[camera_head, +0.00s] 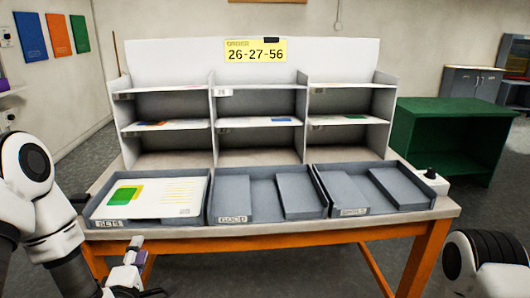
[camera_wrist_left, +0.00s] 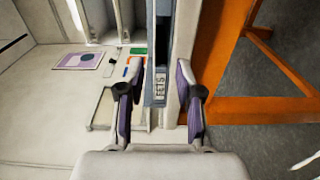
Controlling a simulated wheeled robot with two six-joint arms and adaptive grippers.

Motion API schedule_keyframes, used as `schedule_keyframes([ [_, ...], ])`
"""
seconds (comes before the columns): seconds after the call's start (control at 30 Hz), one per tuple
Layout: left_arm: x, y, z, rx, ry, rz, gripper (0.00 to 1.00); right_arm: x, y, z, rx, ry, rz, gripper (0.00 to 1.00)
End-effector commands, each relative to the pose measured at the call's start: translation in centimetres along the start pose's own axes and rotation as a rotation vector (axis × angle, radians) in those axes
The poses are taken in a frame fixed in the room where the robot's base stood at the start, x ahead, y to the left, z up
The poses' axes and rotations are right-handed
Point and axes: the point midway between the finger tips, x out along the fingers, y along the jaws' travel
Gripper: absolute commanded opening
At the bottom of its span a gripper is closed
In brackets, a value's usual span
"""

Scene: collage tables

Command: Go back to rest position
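My left arm comes in from the left in the head view. My left gripper (camera_head: 134,262) is low in front of the table's left front edge, partly cut off by the frame's bottom. In the left wrist view the left gripper (camera_wrist_left: 160,105) has its two purple-lined fingers spread apart, with nothing held between them. The front of the SETS tray (camera_wrist_left: 160,88) shows beyond the gap. Of my right arm only a white and black link shows at the lower right in the head view; its gripper is out of view.
The wooden table (camera_head: 290,234) carries the SETS tray (camera_head: 98,203), GOOD tray (camera_head: 262,203) and a third tray (camera_head: 345,190). A grey shelf unit (camera_head: 262,105) with a 26-27-56 sign (camera_head: 255,50) stands behind. A green cabinet (camera_head: 450,125) stands at right.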

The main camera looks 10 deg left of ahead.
Motion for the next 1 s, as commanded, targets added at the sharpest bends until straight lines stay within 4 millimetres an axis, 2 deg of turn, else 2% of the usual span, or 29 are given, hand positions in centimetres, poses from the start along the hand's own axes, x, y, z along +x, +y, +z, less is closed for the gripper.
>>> schedule_keyframes([
  [0.07, -1.0, -3.3, 1.2, 0.046, -0.039, -0.067, 0.35, 0.0, 0.0, 0.0, 0.0, 0.0, 0.0, 0.4],
  [0.17, -3.6, -9.7, 3.7, 0.142, -0.129, -0.23, 0.35, 0.0, 0.0, 0.0, 0.0, 0.0, 0.0, 0.4],
  [0.2, -5.2, -12.8, 4.6, 0.218, -0.178, -0.326, 0.35, 0.0, 0.0, 0.0, 0.0, 0.0, 0.0, 0.4],
  [0.27, -8.0, -17.4, 5.7, 0.362, -0.267, -0.479, 0.35, 0.0, 0.0, 0.0, 0.0, 0.0, 0.0, 0.4],
  [0.3, -10.1, -20.1, 6.1, 0.466, -0.336, -0.576, 0.35, 0.0, 0.0, 0.0, 0.0, 0.0, 0.0, 0.4],
  [0.37, -13.3, -23.4, 6.5, 0.619, -0.448, -0.705, 0.35, 0.0, 0.0, 0.0, 0.0, 0.0, 0.0, 0.4],
  [0.4, -15.5, -25.3, 6.5, 0.717, -0.53, -0.783, 0.35, 0.0, 0.0, 0.0, 0.0, 0.0, 0.0, 0.4],
  [0.5, -20.6, -28.7, 6.1, 0.951, -0.757, -0.943, 0.35, 0.0, 0.0, 0.0, 0.0, 0.0, 0.0, 0.4],
  [0.6, -24.8, -30.1, 5.3, 1.152, -1.011, -1.047, 0.35, 0.0, 0.0, 0.0, 0.0, 0.0, 0.0, 0.4],
  [0.7, -28.0, -30.6, 4.3, 1.293, -1.256, -1.094, 0.35, 0.0, 0.0, 0.0, 0.0, 0.0, 0.0, 0.4],
  [0.77, -29.2, -30.6, 4.0, 1.37, -1.392, -1.077, 0.35, 0.0, 0.0, 0.0, 0.0, 0.0, 0.0, 0.4],
  [0.8, -29.1, -28.1, 4.0, 1.384, -1.4, -1.063, 0.35, -2.4, 0.0, 0.1, 0.0, -0.002, 0.0, 0.4],
  [1.0, -29.1, -21.4, 4.0, 1.38, -1.392, -1.063, 0.35, -9.2, -0.1, 0.0, 0.0, 0.001, 0.0, 0.4],
])
